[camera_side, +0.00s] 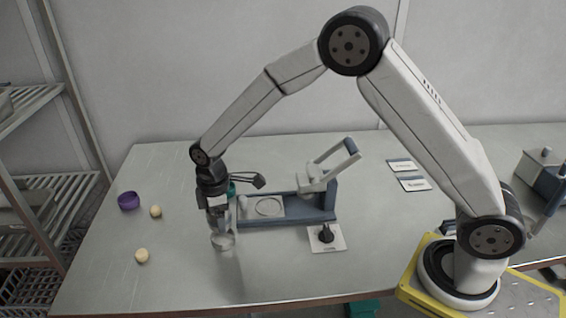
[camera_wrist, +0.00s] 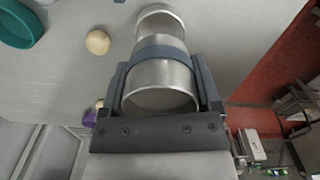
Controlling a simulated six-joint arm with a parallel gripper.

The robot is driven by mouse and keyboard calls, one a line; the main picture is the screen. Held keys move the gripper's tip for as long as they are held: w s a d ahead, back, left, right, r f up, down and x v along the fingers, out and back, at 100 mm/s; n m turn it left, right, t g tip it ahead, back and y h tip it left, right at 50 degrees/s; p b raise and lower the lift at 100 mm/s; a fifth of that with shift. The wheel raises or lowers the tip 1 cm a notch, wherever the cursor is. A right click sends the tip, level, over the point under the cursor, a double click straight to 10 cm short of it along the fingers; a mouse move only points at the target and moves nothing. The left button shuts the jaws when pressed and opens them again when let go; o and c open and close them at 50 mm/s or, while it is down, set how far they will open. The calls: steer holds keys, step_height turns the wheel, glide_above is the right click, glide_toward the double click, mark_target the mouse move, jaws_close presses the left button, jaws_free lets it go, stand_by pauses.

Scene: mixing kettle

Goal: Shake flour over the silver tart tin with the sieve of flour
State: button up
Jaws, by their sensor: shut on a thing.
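My gripper (camera_side: 217,222) points down near the table's front left, its fingers closed on the sides of a silver cylinder with a blue-grey band (camera_wrist: 162,50), which I take for the sieve of flour. In the wrist view its open near rim faces the camera. A round silver rim (camera_wrist: 160,12) shows beyond the band; I cannot tell if it is the tart tin or the cylinder's own far end. In the side view a shiny silver round shape (camera_side: 223,241) lies just below the fingers, partly hidden by them. No falling flour can be made out.
A blue-grey press with a raised handle (camera_side: 285,214) stands close right of my gripper, with a dark knob on a white card (camera_side: 326,237) before it. A teal bowl (camera_wrist: 18,25) is partly hidden behind my gripper. Dough balls (camera_side: 141,256) and a purple bowl (camera_side: 128,201) lie left.

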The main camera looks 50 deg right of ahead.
steer(key=shift+s+a, duration=0.15)
steer(key=shift+a, duration=0.55)
steer(key=shift+d, duration=0.1)
steer(key=shift+w+d, duration=0.15)
steer(key=shift+d, duration=0.5)
steer(key=shift+w+d, duration=0.15)
steer(key=shift+d, duration=0.5)
steer(key=shift+a, duration=0.1)
steer(key=shift+s+a, duration=0.15)
steer(key=shift+a, duration=0.5)
steer(key=shift+s+a, duration=0.15)
steer(key=shift+a, duration=0.5)
